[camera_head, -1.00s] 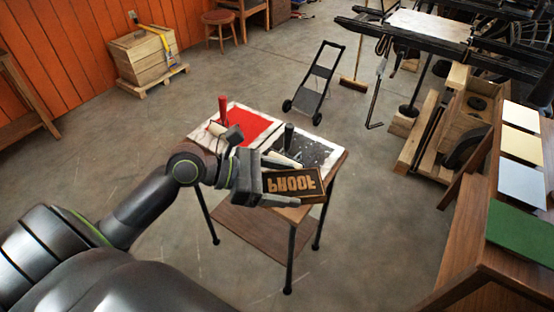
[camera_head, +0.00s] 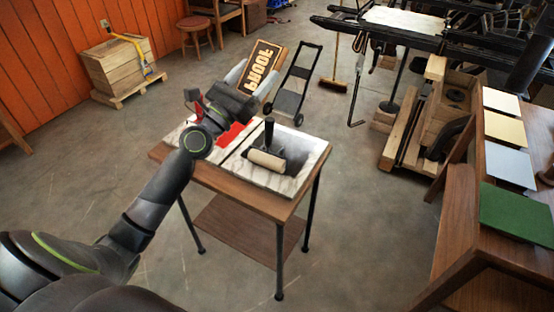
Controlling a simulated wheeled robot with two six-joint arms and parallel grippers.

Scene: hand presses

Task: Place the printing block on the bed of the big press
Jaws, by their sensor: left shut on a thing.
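The printing block (camera_head: 262,67) is a wooden block with a dark face and raised reversed lettering. My left gripper (camera_head: 248,80) is shut on it and holds it tilted, in the air beyond the small inking table. The big press (camera_head: 450,35) stands at the upper right, dark metal, with a pale flat bed (camera_head: 404,20). The block is well to the left of the press, apart from it. My right gripper is not in view.
A hand truck (camera_head: 290,100) and broom (camera_head: 333,84) stand beyond. Coloured sheets lie on a right-hand table (camera_head: 460,225). A crate (camera_head: 118,66) sits at left.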

